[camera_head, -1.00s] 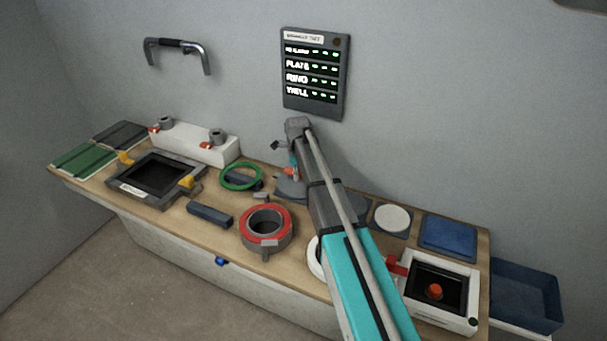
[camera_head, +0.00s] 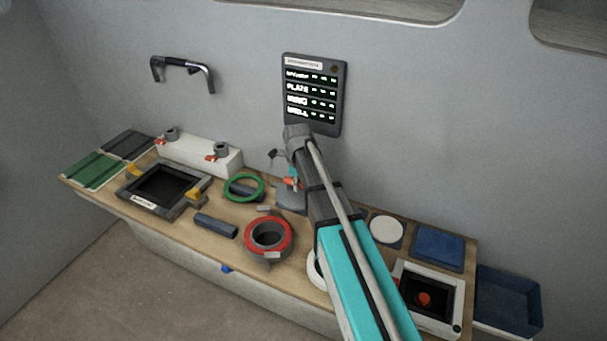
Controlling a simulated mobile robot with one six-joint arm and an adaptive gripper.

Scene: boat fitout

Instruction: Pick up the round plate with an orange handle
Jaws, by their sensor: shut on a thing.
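The round plate (camera_head: 290,199) is grey and partly hidden behind my arm, near the back middle of the counter. Its small orange handle (camera_head: 292,183) shows above it. My gripper (camera_head: 291,176) points down at the handle and is shut on it. The fingers are small and mostly hidden by my wrist and arm. I cannot tell whether the plate touches the counter or is slightly raised.
A green ring (camera_head: 260,182) and a red-rimmed round fitting (camera_head: 250,238) stand to the left. A white disc (camera_head: 387,230), a blue pad (camera_head: 438,250) and a white-framed box (camera_head: 447,319) lie to the right. A display board (camera_head: 342,100) is on the wall behind.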

